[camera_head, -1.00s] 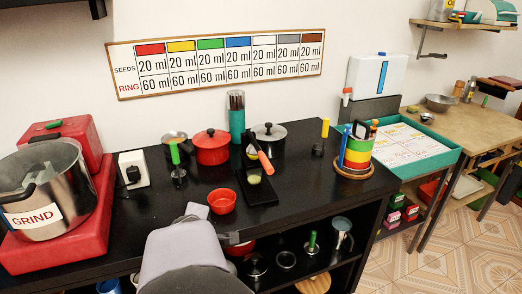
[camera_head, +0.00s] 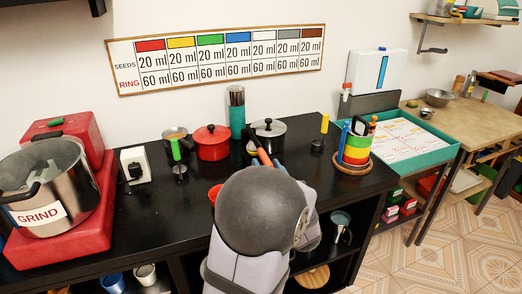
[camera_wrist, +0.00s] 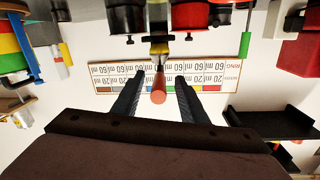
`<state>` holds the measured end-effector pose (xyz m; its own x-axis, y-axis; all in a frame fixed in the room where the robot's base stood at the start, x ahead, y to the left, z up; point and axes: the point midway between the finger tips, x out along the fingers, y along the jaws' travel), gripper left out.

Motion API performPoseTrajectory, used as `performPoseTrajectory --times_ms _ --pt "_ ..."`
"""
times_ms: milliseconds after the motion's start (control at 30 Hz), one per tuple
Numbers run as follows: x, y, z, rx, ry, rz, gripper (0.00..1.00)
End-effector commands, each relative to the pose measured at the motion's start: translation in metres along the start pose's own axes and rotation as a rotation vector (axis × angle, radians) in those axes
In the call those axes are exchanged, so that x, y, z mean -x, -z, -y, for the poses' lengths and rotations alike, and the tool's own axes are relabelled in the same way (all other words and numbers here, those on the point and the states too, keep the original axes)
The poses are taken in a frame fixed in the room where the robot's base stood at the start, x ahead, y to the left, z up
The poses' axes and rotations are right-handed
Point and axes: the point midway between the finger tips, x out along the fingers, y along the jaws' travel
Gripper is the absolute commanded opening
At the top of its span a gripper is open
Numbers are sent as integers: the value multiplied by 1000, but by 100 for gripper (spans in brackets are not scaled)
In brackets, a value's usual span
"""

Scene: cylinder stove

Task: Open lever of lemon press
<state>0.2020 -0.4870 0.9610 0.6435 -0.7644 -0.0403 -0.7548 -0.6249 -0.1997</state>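The lemon press's orange-red lever (camera_head: 264,157) shows just beyond my arm in the head view. The press's lower body is hidden behind my arm there. In the wrist view, which is upside down, the lever (camera_wrist: 158,91) points toward the camera, and the press's dark body (camera_wrist: 158,48) is at the top centre. My gripper (camera_wrist: 160,78) is open, with one dark finger on each side of the lever. A gap shows between the lever and each finger. I cannot tell how deep the lever sits between the fingers.
A red pot (camera_head: 212,145) and a dark pot (camera_head: 269,132) stand close behind the press. A red bowl (camera_head: 214,193) is partly hidden by my arm. A ring holder (camera_head: 355,150) stands to the right. The black counter (camera_head: 140,225) is clear at front left.

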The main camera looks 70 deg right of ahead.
Motion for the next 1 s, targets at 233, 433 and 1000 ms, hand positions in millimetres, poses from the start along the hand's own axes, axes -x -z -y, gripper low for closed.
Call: performPoseTrajectory --times_ms 233,433,1000 --pt "5 11 -1 4 27 -38 39" --pt "-3 11 0 5 30 -36 39" --pt "-65 13 2 5 27 -37 39"
